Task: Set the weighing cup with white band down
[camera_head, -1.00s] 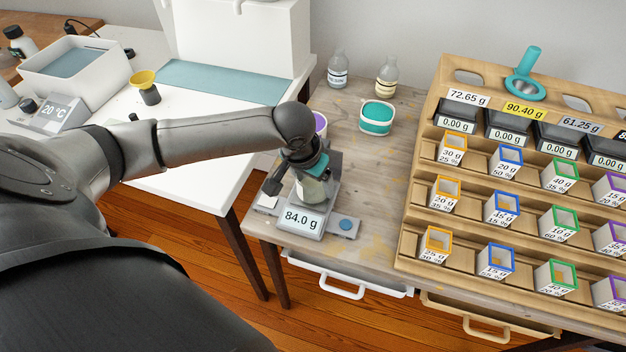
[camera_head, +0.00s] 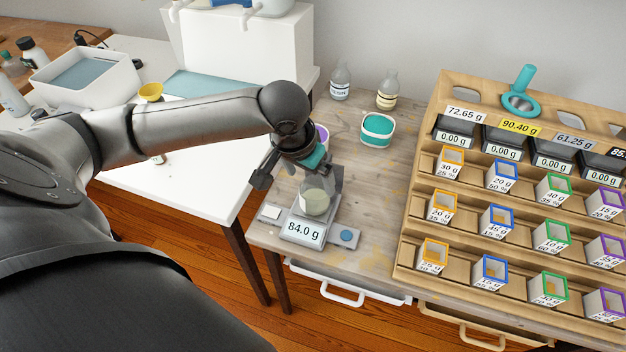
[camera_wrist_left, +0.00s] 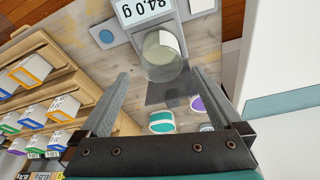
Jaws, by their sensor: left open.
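The weighing cup (camera_head: 315,201), clear with pale contents, stands upright on the scale (camera_head: 303,232), whose display reads 84.0 g. A white band on it cannot be made out clearly. In the left wrist view the cup (camera_wrist_left: 162,52) shows round on the scale plate, beyond the fingertips. My left gripper (camera_head: 290,180) is just above and behind the cup, open and apart from it. In the left wrist view its two fingers (camera_wrist_left: 157,92) are spread wide with nothing between them. My right gripper is not in view.
A wooden rack (camera_head: 420,215) with several coloured-rim boxes fills the right side. A teal-banded tub (camera_head: 377,130) and two bottles stand behind the scale. A purple-rimmed cup (camera_head: 322,134) is partly hidden by my arm. Bare tabletop (camera_head: 375,190) lies right of the scale.

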